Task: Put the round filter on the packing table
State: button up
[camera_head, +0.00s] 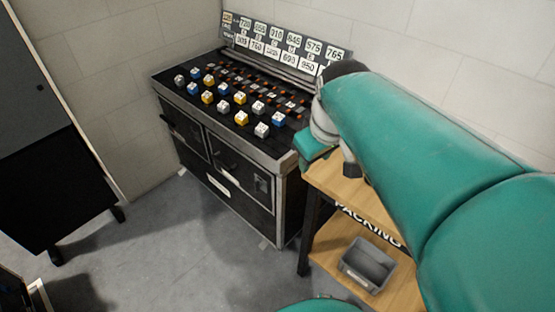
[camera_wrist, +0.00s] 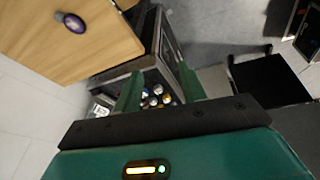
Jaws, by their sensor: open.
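In the head view my arm covers most of that tabletop (camera_head: 335,181), and I cannot make out the disc there. My gripper (camera_wrist: 159,88) is open, with nothing between its two green fingers. It also shows in part in the head view (camera_head: 318,145), by the table's left end near the black cabinet. The disc is apart from the fingers.
The black cabinet (camera_head: 222,160) carries several white, blue and yellow cubes below a numbered board (camera_head: 285,45). A grey bin (camera_head: 367,264) stands on the packing table's lower shelf. A dark panel on legs (camera_head: 45,150) is at left. The floor between is clear.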

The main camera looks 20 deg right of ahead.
jog(key=s+a+m+t, duration=0.2)
jog(key=s+a, duration=0.4)
jog(key=a, duration=0.1)
jog(key=shift+a+f+m, duration=0.25)
jog(key=shift+m, duration=0.15)
jog(key=shift+s, duration=0.1)
dwell(0.5)
